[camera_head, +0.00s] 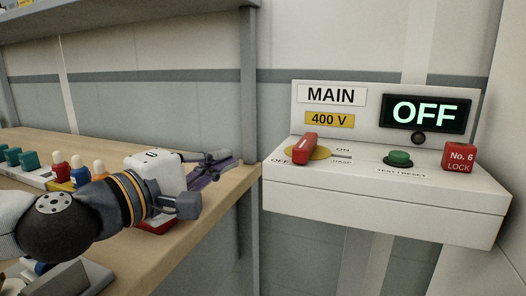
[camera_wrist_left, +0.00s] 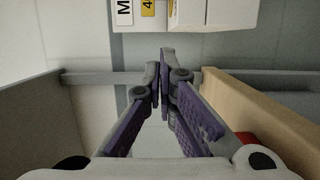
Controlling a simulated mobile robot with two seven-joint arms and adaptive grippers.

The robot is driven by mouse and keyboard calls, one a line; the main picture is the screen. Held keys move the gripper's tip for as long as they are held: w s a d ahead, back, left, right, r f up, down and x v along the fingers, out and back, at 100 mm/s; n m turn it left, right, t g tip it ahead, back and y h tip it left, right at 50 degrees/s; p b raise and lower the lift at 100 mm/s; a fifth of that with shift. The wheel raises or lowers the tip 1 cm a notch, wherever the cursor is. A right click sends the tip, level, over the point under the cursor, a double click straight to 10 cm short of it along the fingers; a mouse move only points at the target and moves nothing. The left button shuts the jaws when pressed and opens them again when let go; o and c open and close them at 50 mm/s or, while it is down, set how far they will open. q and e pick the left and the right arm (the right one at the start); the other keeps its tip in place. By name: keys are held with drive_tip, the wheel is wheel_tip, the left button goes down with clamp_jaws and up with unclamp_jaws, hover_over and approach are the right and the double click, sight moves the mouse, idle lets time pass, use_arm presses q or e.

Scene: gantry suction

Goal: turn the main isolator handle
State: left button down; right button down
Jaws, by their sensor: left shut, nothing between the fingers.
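The main isolator handle (camera_head: 304,148) is a red bar on a yellow disc (camera_head: 322,153), on top of the white switch box (camera_head: 380,201) at the right. Its near end lies beside the OFF lettering; the ON lettering is to the right. The display (camera_head: 426,112) reads OFF in green. My left gripper (camera_head: 228,160) is to the left of the box, apart from the handle, over the bench edge. Its purple-padded fingers are shut and empty, as the left wrist view also shows (camera_wrist_left: 162,62). My right gripper is in neither view.
A green test/reset button (camera_head: 399,158) and a red No. 6 lock block (camera_head: 459,157) sit on the box right of the handle. A grey post (camera_head: 250,90) stands between bench and box. The wooden bench (camera_head: 225,192) holds teal parts and coloured-base bottles.

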sight(277, 161)
use_arm(q)
drive_tip(key=w+d, duration=0.3)
drive_tip(key=d, duration=0.2)
drive_tip(key=w+d, duration=0.2)
drive_tip(key=d, duration=0.1)
drive_tip(key=shift+w+d+r, duration=0.15)
drive_tip(key=shift+w+r, duration=0.15)
drive_tip(key=shift+r, duration=0.1)
drive_tip(key=shift+s+d+f, duration=0.1)
drive_tip(key=shift+d, duration=0.25)
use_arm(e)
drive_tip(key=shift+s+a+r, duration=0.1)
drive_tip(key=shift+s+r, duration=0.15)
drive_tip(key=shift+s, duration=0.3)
use_arm(q)
drive_tip(key=shift+s+d+n+t+y+p, duration=0.2)
drive_tip(key=shift+s+n+t+y+p, duration=0.1)
drive_tip(key=shift+t+y+p, duration=0.15)
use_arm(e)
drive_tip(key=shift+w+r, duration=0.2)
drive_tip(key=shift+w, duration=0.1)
